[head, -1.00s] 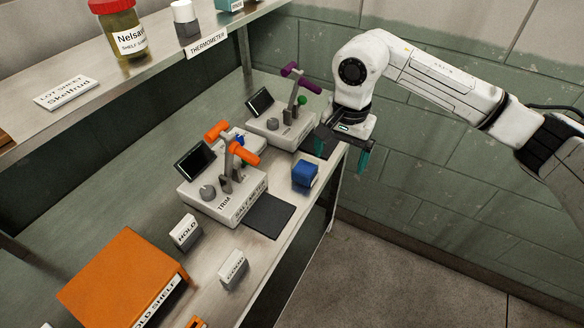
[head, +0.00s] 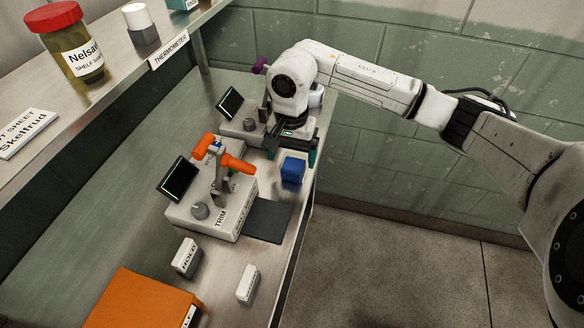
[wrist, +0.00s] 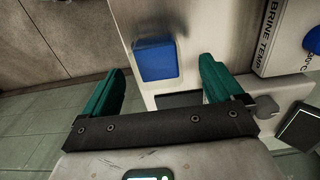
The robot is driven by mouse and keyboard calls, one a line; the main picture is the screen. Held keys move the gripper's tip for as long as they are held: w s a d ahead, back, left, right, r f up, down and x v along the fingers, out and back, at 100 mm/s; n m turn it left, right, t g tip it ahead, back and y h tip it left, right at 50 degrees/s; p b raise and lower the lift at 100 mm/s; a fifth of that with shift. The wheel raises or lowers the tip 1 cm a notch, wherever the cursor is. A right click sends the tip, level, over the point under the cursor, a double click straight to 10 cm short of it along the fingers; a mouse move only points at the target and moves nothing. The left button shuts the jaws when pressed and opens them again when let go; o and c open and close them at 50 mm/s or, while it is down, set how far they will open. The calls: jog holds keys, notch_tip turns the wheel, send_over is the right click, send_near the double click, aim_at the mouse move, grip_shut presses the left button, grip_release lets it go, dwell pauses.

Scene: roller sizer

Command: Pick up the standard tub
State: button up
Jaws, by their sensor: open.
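A small blue tub (head: 292,172) sits on the steel bench near its right edge, beyond the dark pad; no label on it is readable. I take it for the standard tub. In the wrist view the blue tub (wrist: 157,61) lies ahead, between the lines of the two fingers, with its flat blue top facing me. My gripper (head: 292,152) is open and empty, just behind and above the tub in the head view. Its green fingers (wrist: 161,68) stand apart in the wrist view. I cannot tell how far they are above the tub.
A meter with orange handles (head: 212,205) and a dark pad (head: 268,220) stand nearer. A second meter (head: 245,128) is partly hidden behind my gripper. White HOLD (head: 186,257) and other blocks (head: 247,284), and an orange shelf (head: 140,300), are in front. A shelf (head: 115,75) overhangs at left.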

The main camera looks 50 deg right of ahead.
aim_at(293, 164)
jog(key=shift+s+d+f+p, duration=0.15)
jog(key=shift+f+p, duration=0.75)
jog(key=shift+f, duration=1.75)
jog(key=c, duration=1.1)
jog(key=shift+r, duration=0.1)
jog(key=shift+d+r, duration=0.1)
jog(key=shift+r, duration=0.4)
jog(key=s+a+r+b, duration=0.1)
jog(key=s+a+r, duration=0.2)
jog(key=r, duration=0.1)
jog(key=s+a+r+b, duration=0.2)
jog(key=s+a+r, duration=0.1)
jog(key=s+r, duration=0.1)
jog(key=s+a+r+b, duration=0.1)
jog(key=s+a+r, duration=0.2)
jog(key=shift+s+r+b, duration=0.35)
jog(key=shift+s+r, duration=0.05)
